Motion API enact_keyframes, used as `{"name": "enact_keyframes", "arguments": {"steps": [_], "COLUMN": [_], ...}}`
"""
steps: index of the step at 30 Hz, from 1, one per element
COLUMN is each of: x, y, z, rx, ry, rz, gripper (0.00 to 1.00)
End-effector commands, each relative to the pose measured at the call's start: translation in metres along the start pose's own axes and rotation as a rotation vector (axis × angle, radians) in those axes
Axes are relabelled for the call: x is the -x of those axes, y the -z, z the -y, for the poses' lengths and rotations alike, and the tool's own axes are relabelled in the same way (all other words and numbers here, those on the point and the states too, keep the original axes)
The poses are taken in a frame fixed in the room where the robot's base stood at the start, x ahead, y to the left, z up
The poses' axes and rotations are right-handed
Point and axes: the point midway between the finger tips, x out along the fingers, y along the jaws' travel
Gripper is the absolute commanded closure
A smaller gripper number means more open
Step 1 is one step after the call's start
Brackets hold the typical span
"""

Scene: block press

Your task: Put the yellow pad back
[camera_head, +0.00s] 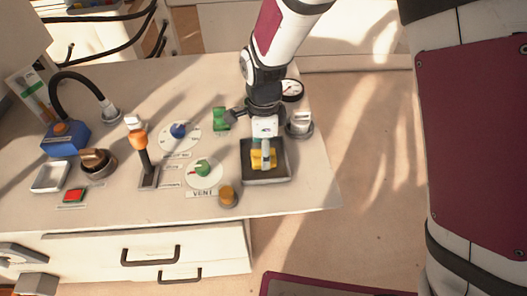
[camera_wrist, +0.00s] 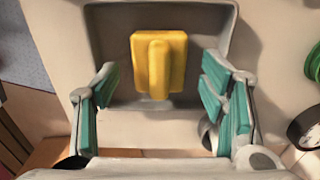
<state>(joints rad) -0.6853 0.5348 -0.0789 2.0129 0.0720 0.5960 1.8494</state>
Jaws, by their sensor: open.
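The yellow pad (camera_wrist: 142,58), a square block with a raised upright grip, sits in the dark square tray (camera_wrist: 105,45) in the wrist view. In the head view, the yellow pad (camera_head: 258,163) shows partly behind my gripper, inside the dark tray (camera_head: 270,181) near the table's right end. My gripper (camera_head: 264,150) points down over the pad. In the wrist view, its teal-lined fingers (camera_wrist: 160,88) are spread wide on either side of the pad, with visible gaps. Nothing is between them in a grip.
An orange knob (camera_head: 228,196), a VENT dial (camera_head: 203,172) and an orange-topped lever (camera_head: 140,145) lie to the left. The table's edge is just right of the tray.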

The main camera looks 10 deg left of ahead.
Motion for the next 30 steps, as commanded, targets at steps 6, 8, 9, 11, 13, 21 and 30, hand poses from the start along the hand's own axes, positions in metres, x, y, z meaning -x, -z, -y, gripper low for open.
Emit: {"name": "enact_keyframes", "arguments": {"steps": [6, 8, 9, 11, 13, 21, 30], "x": [0.050, 0.061, 0.069, 0.077, 0.086, 0.099, 0.112], "y": [-0.001, -0.001, -0.001, 0.000, 0.000, 0.000, 0.012], "z": [0.000, 0.000, 0.000, 0.000, 0.000, -0.001, -0.005], "rx": [0.001, 0.001, 0.001, 0.000, 0.000, 0.001, 0.035], "ry": [0.004, 0.003, 0.003, 0.001, 0.002, -0.001, 0.006], "rz": [0.002, 0.001, 0.001, 0.001, 0.001, 0.000, 0.007], "gripper": [0.35, 0.35, 0.35, 0.35, 0.35, 0.35, 0.35]}}
